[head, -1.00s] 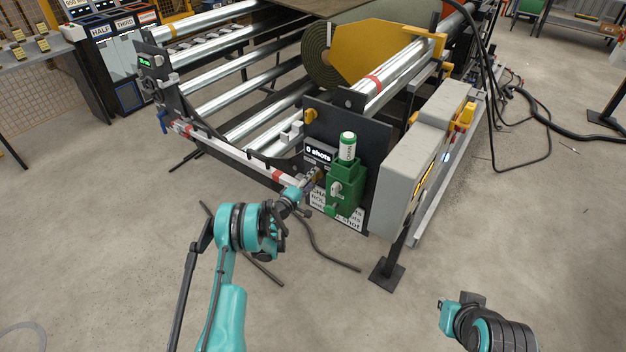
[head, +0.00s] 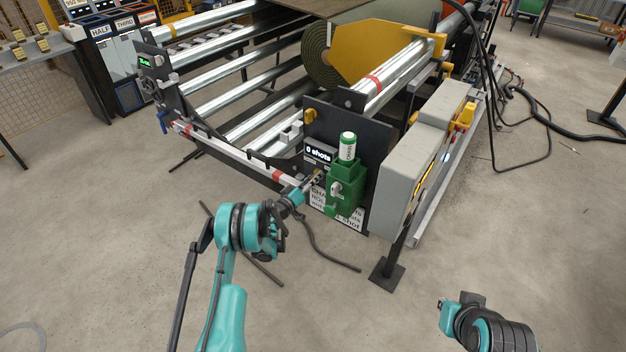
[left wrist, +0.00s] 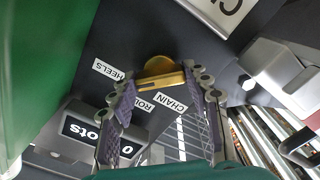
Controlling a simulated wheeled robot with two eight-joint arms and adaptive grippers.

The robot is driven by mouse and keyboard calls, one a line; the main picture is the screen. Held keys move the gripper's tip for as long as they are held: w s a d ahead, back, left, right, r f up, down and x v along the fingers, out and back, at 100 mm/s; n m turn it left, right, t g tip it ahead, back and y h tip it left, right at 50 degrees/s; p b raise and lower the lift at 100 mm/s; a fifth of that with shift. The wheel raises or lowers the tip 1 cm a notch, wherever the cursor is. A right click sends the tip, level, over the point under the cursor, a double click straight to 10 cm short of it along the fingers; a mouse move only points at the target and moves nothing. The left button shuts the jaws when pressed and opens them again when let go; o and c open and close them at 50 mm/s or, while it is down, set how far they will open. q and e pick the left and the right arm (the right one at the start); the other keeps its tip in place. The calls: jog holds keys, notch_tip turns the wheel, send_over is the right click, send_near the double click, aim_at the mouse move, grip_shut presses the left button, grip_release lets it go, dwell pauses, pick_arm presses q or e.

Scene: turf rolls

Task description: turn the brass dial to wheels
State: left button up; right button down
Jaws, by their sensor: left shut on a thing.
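The brass dial (left wrist: 158,68) sits on a dark panel in the left wrist view, with white labels around it reading "CHAIN" (left wrist: 171,101), "ROL…" (left wrist: 146,104) and "…HEELS" (left wrist: 108,69), the last partly hidden. My left gripper (left wrist: 164,92) has its two pads on either side of the dial's bar and is shut on it. The bar lies nearly level in that view; which label it points to I cannot tell. In the head view the left gripper (head: 313,182) reaches the panel beside the green oiler, hiding most of the dial. My right arm shows at bottom right; its fingers cannot be made out.
The green oiler (head: 344,185) with its white-banded bottle stands just right of the left gripper. A display (head: 319,155) reads "0 shots" above it. A grey box (head: 410,165) stands further right. Steel rollers and a turf roll (head: 318,60) lie behind.

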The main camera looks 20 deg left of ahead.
dwell(0.5)
pick_arm(q)
jog(key=o, duration=1.2)
jog(key=shift+c, duration=0.2)
jog(key=shift+s, duration=0.1)
jog(key=v, duration=0.7)
jog(key=shift+s, duration=0.15)
jog(key=shift+s+a+f, duration=0.1)
